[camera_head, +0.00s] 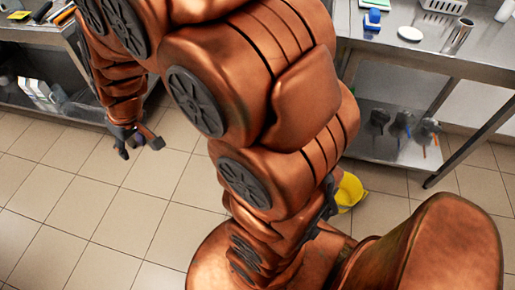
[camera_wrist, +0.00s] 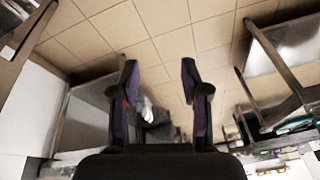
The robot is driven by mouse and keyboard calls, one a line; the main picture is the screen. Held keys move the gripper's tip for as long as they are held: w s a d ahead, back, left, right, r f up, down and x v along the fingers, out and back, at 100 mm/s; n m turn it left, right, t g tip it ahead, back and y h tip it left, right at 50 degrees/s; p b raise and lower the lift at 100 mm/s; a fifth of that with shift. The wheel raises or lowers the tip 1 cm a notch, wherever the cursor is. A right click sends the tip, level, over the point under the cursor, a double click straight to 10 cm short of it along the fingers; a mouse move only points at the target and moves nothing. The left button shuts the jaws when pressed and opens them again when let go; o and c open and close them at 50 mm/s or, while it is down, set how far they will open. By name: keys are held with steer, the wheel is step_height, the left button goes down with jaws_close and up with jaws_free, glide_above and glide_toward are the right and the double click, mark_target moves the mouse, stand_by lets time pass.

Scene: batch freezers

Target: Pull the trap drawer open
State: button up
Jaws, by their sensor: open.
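My gripper (camera_head: 138,140) hangs over the tiled floor at the left in the head view, beside the left steel bench. In the wrist view my gripper (camera_wrist: 158,82) shows two dark fingers spread apart, with nothing between them but floor and blurred items beyond. I cannot make out a trap drawer in either view. My large copper arm covers the middle of the head view and hides what is behind it.
A steel table (camera_head: 400,60) at the right holds a white round dish (camera_head: 410,33), a metal cylinder (camera_head: 457,36) and a white basket (camera_head: 443,5). A yellow object (camera_head: 350,191) is on the floor, partly hidden. The tiled floor (camera_head: 80,200) at lower left is clear.

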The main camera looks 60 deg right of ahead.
steer(key=w+d+f+t+h+b, duration=0.1)
steer(key=w+d+f+t+b, duration=0.1)
steer(key=w+d+f+b, duration=0.45)
steer(key=w+d+f+t+h+b, duration=0.15)
steer(key=w+d+f, duration=0.25)
steer(key=w+f, duration=0.65)
steer(key=w+d+f+m+h+b, duration=0.1)
steer(key=w+d+f+h+b, duration=0.25)
steer(key=d+f, duration=0.45)
steer(key=w+d+f+m+h+b, duration=0.1)
steer(key=w+d+f+h+b, duration=0.15)
steer(key=d+f+b, duration=0.4)
steer(key=s+d+f+g+h+b, duration=0.1)
steer(key=s+d+f+h+b, duration=0.2)
steer(key=d+f, duration=0.55)
steer(key=s+d+f+g+h+b, duration=0.1)
steer(key=s+d+f+h+b, duration=0.2)
steer(key=d+f, duration=0.6)
steer(key=s+d+f+n+g+h+b, duration=0.1)
steer(key=s+d+f+g+h+b, duration=0.2)
steer(key=s+f, duration=0.45)
steer(key=s+d+f+g+h+b, duration=0.2)
steer(key=s+d+f+b, duration=0.25)
steer(key=s+f, duration=0.35)
steer(key=d+r+b, duration=0.1)
steer(key=d+b, duration=0.1)
steer(key=d, duration=0.4)
steer(key=shift+s+d+r+b, duration=0.15)
steer(key=shift+s+r+b, duration=0.15)
steer(key=shift+s+b, duration=0.1)
